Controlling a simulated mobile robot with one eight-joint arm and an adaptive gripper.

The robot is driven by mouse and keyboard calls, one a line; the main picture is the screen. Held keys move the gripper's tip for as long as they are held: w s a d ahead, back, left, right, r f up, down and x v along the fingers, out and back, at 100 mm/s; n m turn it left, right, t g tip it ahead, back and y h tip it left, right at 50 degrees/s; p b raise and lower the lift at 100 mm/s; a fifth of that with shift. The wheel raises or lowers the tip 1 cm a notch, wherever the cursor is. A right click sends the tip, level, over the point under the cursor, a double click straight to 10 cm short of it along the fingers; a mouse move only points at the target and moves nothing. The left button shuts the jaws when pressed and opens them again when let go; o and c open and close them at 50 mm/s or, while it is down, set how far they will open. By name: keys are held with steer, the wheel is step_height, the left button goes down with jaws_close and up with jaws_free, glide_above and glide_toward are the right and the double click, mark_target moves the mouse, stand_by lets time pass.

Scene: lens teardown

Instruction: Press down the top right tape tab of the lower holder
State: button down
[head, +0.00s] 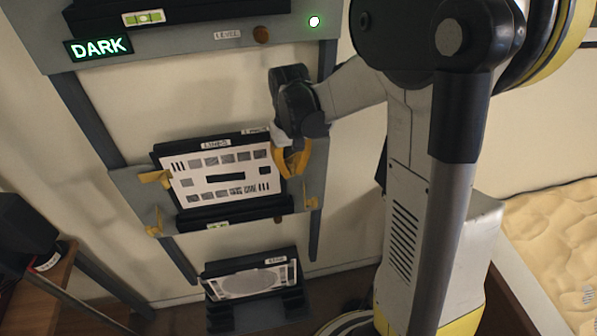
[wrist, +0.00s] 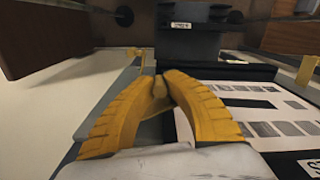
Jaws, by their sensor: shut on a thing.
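The lower holder (head: 123,185) is a grey board on the wall frame, carrying a white chart (head: 222,178) with printed bars. My gripper (head: 293,170) is at the chart's upper right edge, its yellow fingers pointing down. In the wrist view the fingertips (wrist: 160,88) come together on a small yellow piece, which looks like the top right tape tab; the fingers mostly hide it, and I cannot tell whether it lies flat. Yellow tabs also show at the holder's top left (head: 155,178) and bottom left (head: 154,222). Another tab (wrist: 140,53) shows beyond the fingertips.
An upper holder (head: 180,40) with a lit DARK sign (head: 99,47) is above. A lower rack with an oval-marked plate (head: 252,281) is below. A black box (head: 25,232) on a wooden table stands at the left. A sandy padded surface (head: 555,230) is at the right.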

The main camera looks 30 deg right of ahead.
steer(key=shift+w+a+m, duration=0.45)
steer(key=shift+w+m, duration=0.25)
steer(key=shift+m, duration=0.5)
steer(key=c, duration=1.4)
jaws_free()
steer(key=shift+a, duration=0.1)
